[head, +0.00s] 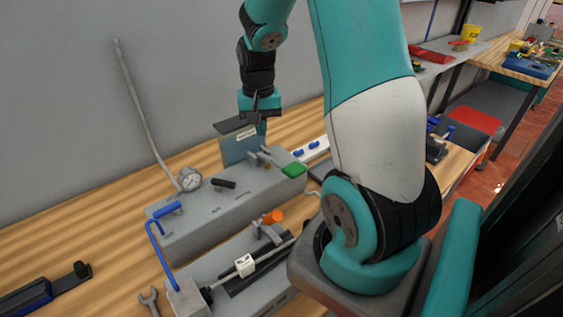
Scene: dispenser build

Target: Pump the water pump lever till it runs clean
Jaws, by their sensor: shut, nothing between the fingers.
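My gripper (261,122) points down with its fingers together and nothing visible between them. It is over the back right of a long grey box unit (225,205), close to an upright grey-teal panel (236,150) with a dark top and a small label. A lever with a green grip (292,170) sticks out at the unit's right end, below and to the right of my gripper and apart from it. A round gauge (190,179) and a short black handle (223,184) are on top of the unit. No water shows. I cannot tell for sure which part is the pump lever.
A bent blue rod (159,250) stands at the unit's left front. In front are an orange knob (273,217), a white block on a rod (244,265) and a wrench (149,302). A thin grey pipe (143,115) leans near the wall. My arm hides the table's right part.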

